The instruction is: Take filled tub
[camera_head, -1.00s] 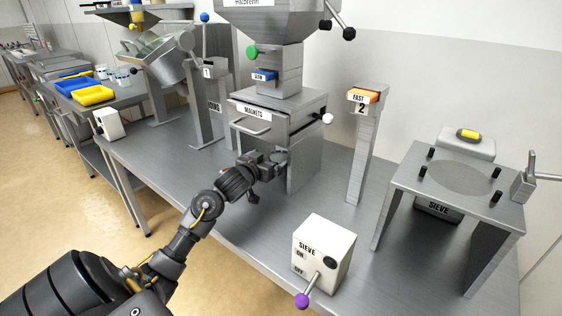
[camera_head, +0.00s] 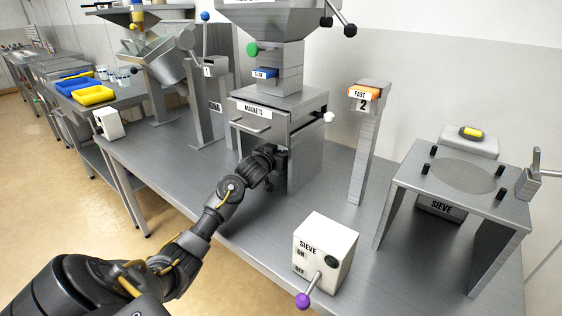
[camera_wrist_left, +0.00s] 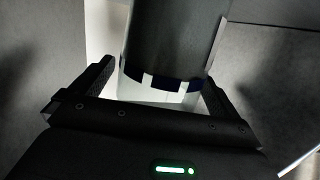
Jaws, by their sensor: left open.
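My left gripper (camera_head: 270,167) reaches under the grey magnets housing (camera_head: 283,112) in the head view, and its fingers are mostly hidden there. In the left wrist view a tub (camera_wrist_left: 168,60), shadowed grey with a dark blue and white patterned band low down, stands between the two spread black fingers. The fingers lie on either side of it and are open; I cannot tell whether they touch it. The tub is hidden in the head view, and its contents do not show. My right gripper is not in view.
A white sieve switch box (camera_head: 325,252) with a purple-knobbed lever stands at the bench front. The sieve stand (camera_head: 455,185) is at the right and a "FAST 2" post (camera_head: 363,140) stands behind. The grey bench top (camera_head: 235,208) is clear around the arm.

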